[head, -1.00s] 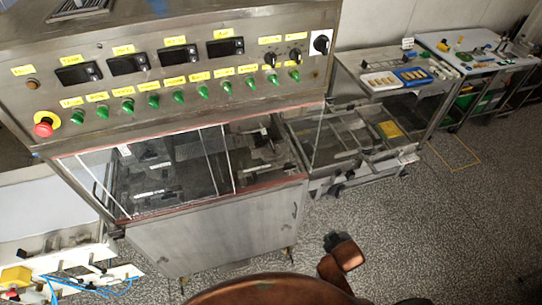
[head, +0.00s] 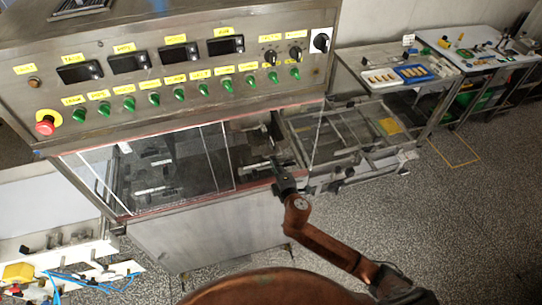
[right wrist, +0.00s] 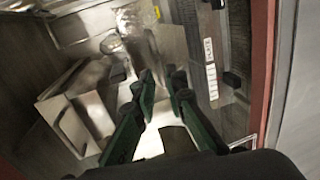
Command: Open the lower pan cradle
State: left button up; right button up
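The enrober (head: 200,225) is a steel cabinet with a clear-windowed chamber below its control panel. My right gripper (head: 277,155) is at the right end of this chamber, over its red-edged front opening. In the right wrist view, its two green fingers (right wrist: 158,76) point into the chamber, with a gap between the tips and nothing seen held. Below and left of them are shiny metal parts (right wrist: 75,110); a white labelled strip (right wrist: 211,82) is to the right. I cannot tell which part is the lower pan cradle. My left gripper is not in view.
The red chamber edge (right wrist: 262,75) runs close on the right of the wrist view. A mesh conveyor frame (head: 345,135) extends right of the cabinet. Tables with trays (head: 380,77) stand at the back right. The speckled floor (head: 460,220) is clear at right.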

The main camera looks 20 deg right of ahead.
jog(key=shift+x, duration=2.55)
jog(key=shift+c, duration=0.7)
grip_shut()
jog(key=shift+s, duration=0.1)
